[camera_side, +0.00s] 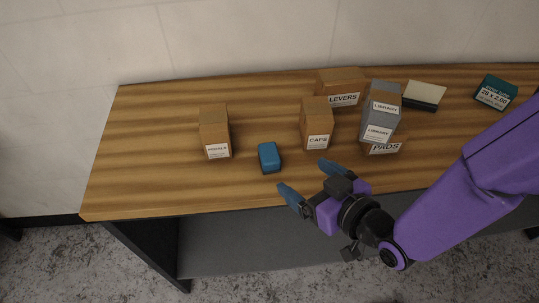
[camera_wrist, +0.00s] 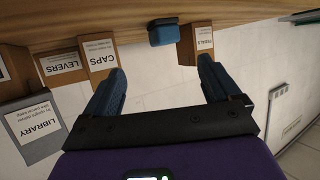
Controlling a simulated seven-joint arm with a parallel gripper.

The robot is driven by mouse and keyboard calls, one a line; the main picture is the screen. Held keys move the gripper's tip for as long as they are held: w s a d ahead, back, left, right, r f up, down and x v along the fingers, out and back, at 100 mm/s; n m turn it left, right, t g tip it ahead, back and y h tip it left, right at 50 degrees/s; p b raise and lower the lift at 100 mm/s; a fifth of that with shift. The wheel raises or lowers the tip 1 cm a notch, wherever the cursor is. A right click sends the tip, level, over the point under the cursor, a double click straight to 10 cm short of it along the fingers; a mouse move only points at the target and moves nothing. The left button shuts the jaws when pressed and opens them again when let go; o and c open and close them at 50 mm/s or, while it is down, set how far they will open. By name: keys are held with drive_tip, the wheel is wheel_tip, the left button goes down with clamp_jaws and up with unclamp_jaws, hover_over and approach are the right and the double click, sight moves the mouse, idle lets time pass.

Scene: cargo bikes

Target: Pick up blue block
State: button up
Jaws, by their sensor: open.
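The blue block (camera_side: 269,156) lies on the wooden table, left of the box marked CAPS and right of a small brown box. It also shows in the wrist view (camera_wrist: 163,33), near the top, beyond and between my fingers. My gripper (camera_side: 306,177) is open and empty near the table's front edge, to the right of the block and apart from it. In the wrist view my gripper (camera_wrist: 160,82) has its two blue fingers spread wide with nothing between them.
The brown box (camera_side: 214,134) stands left of the block, the CAPS box (camera_side: 316,121) right of it. The table's left end and front are clear.

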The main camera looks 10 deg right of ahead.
sight(272, 155)
drive_tip(key=x, duration=0.8)
drive_tip(key=shift+w+a+f, duration=0.1)
drive_tip(key=shift+w+f, duration=0.05)
drive_tip(key=shift+w, duration=0.1)
drive_tip(key=shift+a+r+x, duration=0.1)
drive_tip(key=shift+x, duration=1.4)
drive_tip(key=shift+a+r+x, duration=0.1)
drive_tip(key=shift+a+x, duration=0.05)
drive_tip(key=shift+x, duration=1.35)
drive_tip(key=shift+s, duration=0.1)
drive_tip(key=c, duration=1.4)
